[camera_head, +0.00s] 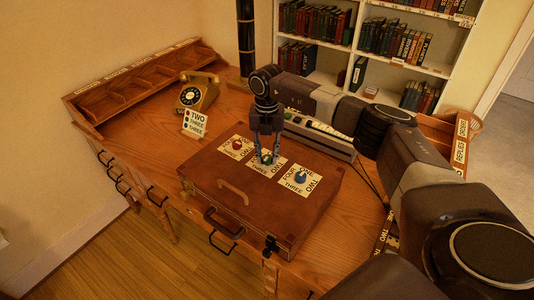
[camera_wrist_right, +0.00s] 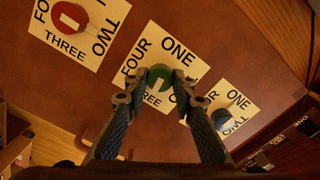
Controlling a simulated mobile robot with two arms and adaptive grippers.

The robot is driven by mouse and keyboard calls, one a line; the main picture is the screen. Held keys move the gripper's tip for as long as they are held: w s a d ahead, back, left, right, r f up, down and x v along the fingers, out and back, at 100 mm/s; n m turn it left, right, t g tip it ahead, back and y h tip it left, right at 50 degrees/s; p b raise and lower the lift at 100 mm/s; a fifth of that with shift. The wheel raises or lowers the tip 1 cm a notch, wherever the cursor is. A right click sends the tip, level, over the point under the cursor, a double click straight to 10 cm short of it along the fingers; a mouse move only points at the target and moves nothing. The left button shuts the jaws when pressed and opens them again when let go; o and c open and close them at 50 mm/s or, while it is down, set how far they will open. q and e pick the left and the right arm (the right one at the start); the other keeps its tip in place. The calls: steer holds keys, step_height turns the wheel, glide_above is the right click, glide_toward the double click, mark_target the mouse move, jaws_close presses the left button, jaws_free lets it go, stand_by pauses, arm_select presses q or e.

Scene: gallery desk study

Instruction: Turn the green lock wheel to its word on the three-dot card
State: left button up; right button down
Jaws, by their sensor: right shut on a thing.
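The brown case (camera_head: 215,205) lies on the desk with three lock wheels on word plates. The green wheel (camera_wrist_right: 160,73) is the middle one, on a plate with ONE, TWO, THREE and FOUR. My right gripper (camera_head: 267,157) points down with its fingers on either side of it, shut on it; the wrist view also shows the fingers (camera_wrist_right: 158,92). The wheel's pale mark appears to lie toward THREE; its exact aim is hard to tell. The dotted card (camera_head: 194,123) stands near the phone and reads TWO, THREE, THREE from top to bottom. My left gripper is not in view.
The red wheel (camera_wrist_right: 69,17) and the blue wheel (camera_head: 300,177) flank the green one closely. A gold telephone (camera_head: 197,92) and a wooden pigeonhole rack (camera_head: 130,85) stand behind. A keyboard-like device (camera_head: 318,135) lies behind the case at right.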

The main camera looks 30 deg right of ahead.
mark_target(267, 158)
steer(key=shift+w+r+m, duration=0.1)
steer(key=shift+m, duration=0.8)
steer(key=c, duration=1.6)
jaws_free()
step_height(267, 158, up, 12)
